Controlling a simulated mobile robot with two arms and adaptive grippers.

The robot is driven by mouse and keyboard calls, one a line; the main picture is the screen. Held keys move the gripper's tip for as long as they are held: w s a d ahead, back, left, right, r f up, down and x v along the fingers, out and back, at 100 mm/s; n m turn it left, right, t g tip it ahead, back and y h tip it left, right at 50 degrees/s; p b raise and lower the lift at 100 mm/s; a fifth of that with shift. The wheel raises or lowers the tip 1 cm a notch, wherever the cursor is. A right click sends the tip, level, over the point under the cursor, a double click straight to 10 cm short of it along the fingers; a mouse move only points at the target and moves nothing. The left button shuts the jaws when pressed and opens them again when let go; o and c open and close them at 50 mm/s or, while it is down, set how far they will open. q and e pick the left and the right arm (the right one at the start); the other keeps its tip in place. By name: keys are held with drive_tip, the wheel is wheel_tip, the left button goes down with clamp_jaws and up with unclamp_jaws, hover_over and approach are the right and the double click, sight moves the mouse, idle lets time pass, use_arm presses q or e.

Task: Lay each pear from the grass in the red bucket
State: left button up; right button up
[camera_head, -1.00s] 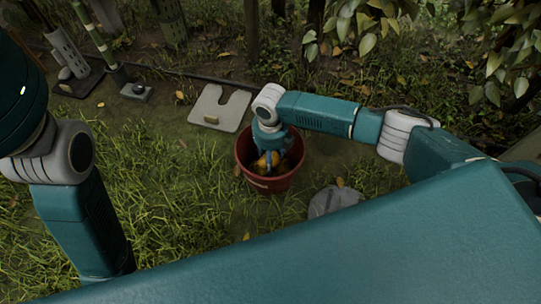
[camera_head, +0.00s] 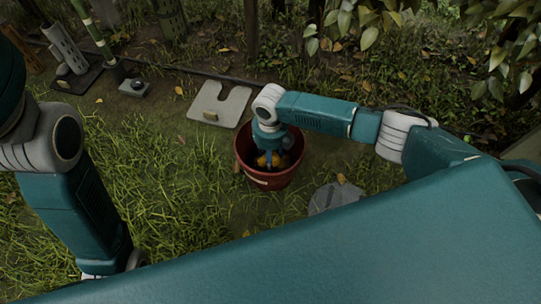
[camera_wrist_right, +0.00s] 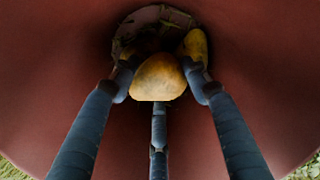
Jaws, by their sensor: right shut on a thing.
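The red bucket (camera_head: 252,175) stands on the grass in the middle of the head view, and its inner wall (camera_wrist_right: 60,70) fills the right wrist view. My right gripper (camera_head: 267,163) reaches down inside it. In the right wrist view its three fingers (camera_wrist_right: 160,92) are closed around a yellow pear (camera_wrist_right: 158,78). Another yellow pear (camera_wrist_right: 194,46) lies deeper, beside the right finger. Part of the bucket floor is hidden behind the held pear. My left arm is at the left of the head view, with its gripper out of frame.
A pale notched slab (camera_head: 218,104) lies behind the bucket, and a grey round slab (camera_head: 335,198) lies at its right. Posts on dark bases (camera_head: 78,80) stand at the back left. Leafy branches (camera_head: 500,50) hang at the upper right. Grass left of the bucket is open.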

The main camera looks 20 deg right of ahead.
drive_tip(key=o, duration=1.3)
